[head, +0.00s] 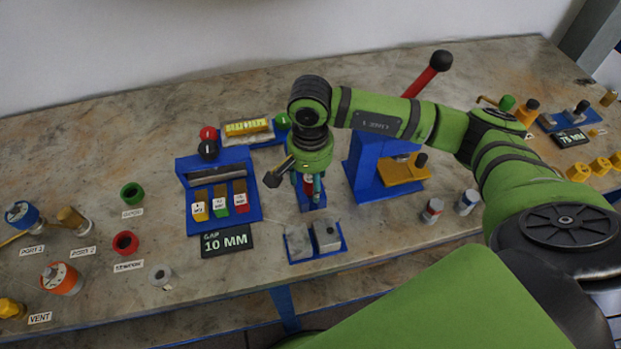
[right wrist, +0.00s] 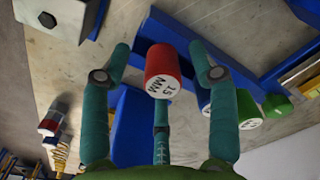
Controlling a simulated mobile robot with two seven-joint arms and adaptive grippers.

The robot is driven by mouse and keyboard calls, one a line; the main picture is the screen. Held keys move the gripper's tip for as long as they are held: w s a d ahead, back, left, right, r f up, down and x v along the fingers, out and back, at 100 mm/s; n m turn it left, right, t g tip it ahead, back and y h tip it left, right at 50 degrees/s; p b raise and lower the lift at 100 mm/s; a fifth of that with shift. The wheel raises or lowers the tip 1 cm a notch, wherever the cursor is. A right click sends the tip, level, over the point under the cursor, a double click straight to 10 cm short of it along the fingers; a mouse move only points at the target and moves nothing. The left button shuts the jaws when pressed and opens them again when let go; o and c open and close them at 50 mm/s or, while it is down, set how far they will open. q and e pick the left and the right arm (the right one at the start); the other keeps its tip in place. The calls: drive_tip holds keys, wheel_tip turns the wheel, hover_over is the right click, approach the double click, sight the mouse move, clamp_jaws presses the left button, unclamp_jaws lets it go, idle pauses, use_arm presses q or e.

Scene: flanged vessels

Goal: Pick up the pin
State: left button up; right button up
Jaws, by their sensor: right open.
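A red pin (right wrist: 163,70) with a white end marked "15 MM" shows in the right wrist view between the fingers of my right gripper (right wrist: 160,62). The teal fingers are spread, with gaps on both sides of the pin. In the head view my right gripper (head: 313,187) points down over a small blue stand (head: 311,204), and a bit of red shows by its fingers. The arm hides much of the stand. A green cylinder with a white end (right wrist: 248,110) is beside the right finger in the wrist view. My left gripper is not in view.
A blue rack with coloured blocks (head: 222,204) and a "10 MM" sign (head: 226,241) stand left of the gripper. A blue tray (head: 341,246) with grey blocks lies in front. A blue press (head: 362,180) with a red lever stands right.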

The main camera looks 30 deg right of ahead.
drive_tip(key=shift+w+f, duration=0.1)
drive_tip(key=shift+f, duration=0.4)
drive_tip(key=c, duration=0.9)
clamp_jaws()
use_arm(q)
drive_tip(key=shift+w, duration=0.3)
use_arm(e)
drive_tip(key=shift+r, duration=0.1)
